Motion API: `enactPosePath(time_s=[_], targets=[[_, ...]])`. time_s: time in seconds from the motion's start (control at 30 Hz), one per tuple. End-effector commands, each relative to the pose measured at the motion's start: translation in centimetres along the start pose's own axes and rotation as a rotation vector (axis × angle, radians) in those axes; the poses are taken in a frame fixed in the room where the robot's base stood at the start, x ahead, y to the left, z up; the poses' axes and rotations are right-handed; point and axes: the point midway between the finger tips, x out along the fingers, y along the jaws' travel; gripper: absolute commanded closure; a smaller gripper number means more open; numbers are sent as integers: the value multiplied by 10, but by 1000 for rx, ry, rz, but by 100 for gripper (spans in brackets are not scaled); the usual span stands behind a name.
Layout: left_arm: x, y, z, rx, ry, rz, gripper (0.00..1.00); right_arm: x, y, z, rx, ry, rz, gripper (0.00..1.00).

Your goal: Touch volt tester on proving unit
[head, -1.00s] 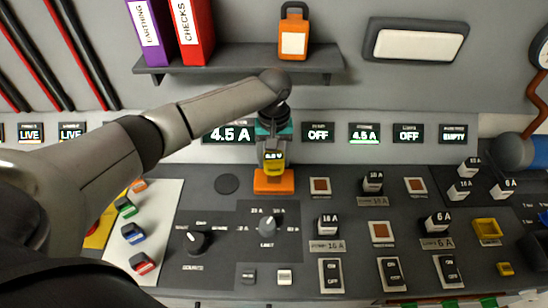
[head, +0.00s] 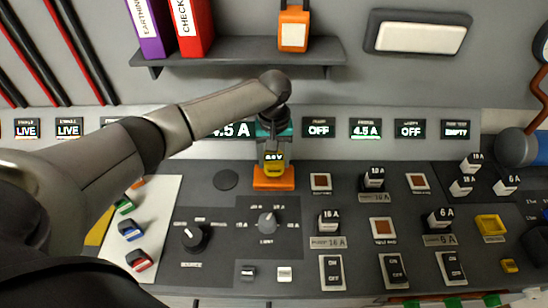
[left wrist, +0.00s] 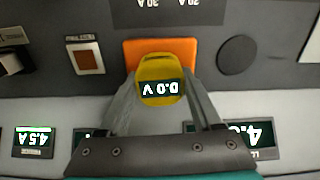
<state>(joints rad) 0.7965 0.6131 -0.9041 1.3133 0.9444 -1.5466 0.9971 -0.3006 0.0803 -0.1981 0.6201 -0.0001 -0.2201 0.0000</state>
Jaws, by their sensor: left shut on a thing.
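My left gripper (head: 274,155) points down at the console and is shut on the yellow volt tester (head: 274,169). The tester's small dark display reads 0.0 V, upside down in the left wrist view (left wrist: 160,92). The tester's lower end is at the orange proving unit (head: 273,184), a low block on the dark panel. The block also shows behind the tester in the left wrist view (left wrist: 185,47). I cannot tell whether the two touch, as the tester hides the contact spot. My right gripper is not in view.
A round dark disc (head: 226,180) lies left of the block. A rotary limit knob (head: 267,222) is below it, and rocker switches (head: 332,271) stand to the right. A shelf (head: 240,57) with binders (head: 194,27) is above. A white board (head: 160,210) holds coloured clips at left.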

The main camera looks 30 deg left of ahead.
Motion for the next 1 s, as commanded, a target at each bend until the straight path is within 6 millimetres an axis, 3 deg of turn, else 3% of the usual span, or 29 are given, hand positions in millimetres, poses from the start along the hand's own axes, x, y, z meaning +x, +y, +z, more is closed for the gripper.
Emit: enactPosePath(time_s=[1.0], targets=[[9,0,0,-1,0,1,86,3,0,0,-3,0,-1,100]])
